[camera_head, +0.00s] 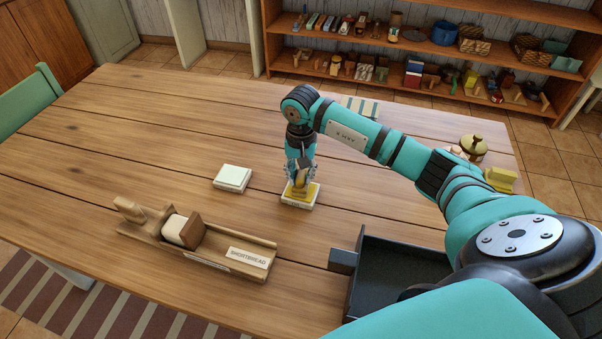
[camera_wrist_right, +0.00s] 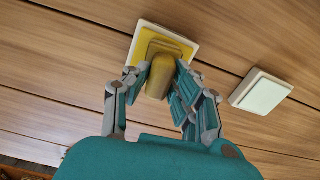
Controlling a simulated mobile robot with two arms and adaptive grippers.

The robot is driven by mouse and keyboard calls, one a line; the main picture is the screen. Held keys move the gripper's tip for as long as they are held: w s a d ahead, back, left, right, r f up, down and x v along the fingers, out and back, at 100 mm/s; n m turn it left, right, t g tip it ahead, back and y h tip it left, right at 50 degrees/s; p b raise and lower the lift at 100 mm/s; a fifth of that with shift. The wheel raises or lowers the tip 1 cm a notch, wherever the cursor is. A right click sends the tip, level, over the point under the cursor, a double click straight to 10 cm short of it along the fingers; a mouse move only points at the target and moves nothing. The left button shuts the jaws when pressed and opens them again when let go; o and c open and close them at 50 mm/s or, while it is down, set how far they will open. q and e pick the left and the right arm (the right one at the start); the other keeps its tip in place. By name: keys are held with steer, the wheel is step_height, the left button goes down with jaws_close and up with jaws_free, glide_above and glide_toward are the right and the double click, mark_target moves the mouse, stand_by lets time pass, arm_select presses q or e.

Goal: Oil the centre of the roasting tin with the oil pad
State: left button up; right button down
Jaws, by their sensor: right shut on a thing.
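The oil pad (camera_head: 302,191) is yellow with a raised grip and sits on a pale square base on the table, near the middle. It also shows in the right wrist view (camera_wrist_right: 162,47). My right gripper (camera_head: 299,178) points down from above and is shut on the pad's grip; its fingers close on both sides of it in the right wrist view (camera_wrist_right: 163,82). The dark roasting tin (camera_head: 402,258) stands at the front right of the table, partly hidden behind my right arm. My left gripper is not in view.
A pale square block (camera_head: 232,178) lies left of the pad. A wooden holder (camera_head: 200,250) labelled shortbread lies at the front left. A brass-coloured pot (camera_head: 473,147) and a yellow item (camera_head: 500,179) stand at the right. The table's left part is clear.

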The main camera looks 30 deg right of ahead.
mark_target(301, 173)
stand_by(0.4)
steer(key=shift+r+p, duration=1.85)
steer(key=shift+r, duration=1.65)
